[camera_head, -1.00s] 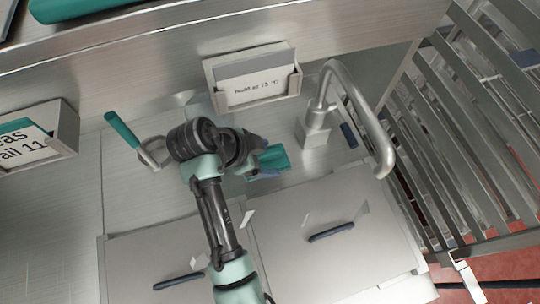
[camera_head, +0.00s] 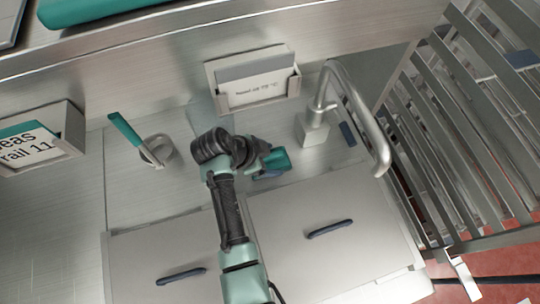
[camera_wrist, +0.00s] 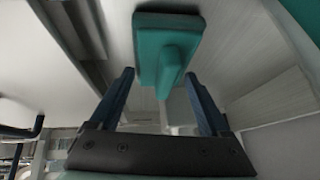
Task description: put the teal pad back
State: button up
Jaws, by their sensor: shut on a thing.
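The teal pad (camera_head: 278,160) shows at the middle of the head view, above the steel counter by the lids. In the wrist view the teal pad (camera_wrist: 152,45) is a rectangular block with a raised teal grip and a dark edge at its far end. My gripper (camera_wrist: 162,78) has its dark blue fingers on either side of the raised grip and is shut on the pad. In the head view my gripper (camera_head: 264,170) is partly hidden by my wrist. I cannot tell whether the pad touches the counter.
A bent steel tap (camera_head: 350,100) stands right of the pad. A card holder (camera_head: 253,84) is behind it. A teal-handled tool (camera_head: 130,136) rests at a ring on the left. Lids with dark handles (camera_head: 330,228) lie in front. A slatted rack (camera_head: 465,130) is at the right.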

jog(key=o, duration=1.1)
jog(key=shift+o, duration=0.2)
jog(key=v, duration=1.2)
jog(key=shift+b, duration=0.4)
jog(key=shift+s, duration=0.1)
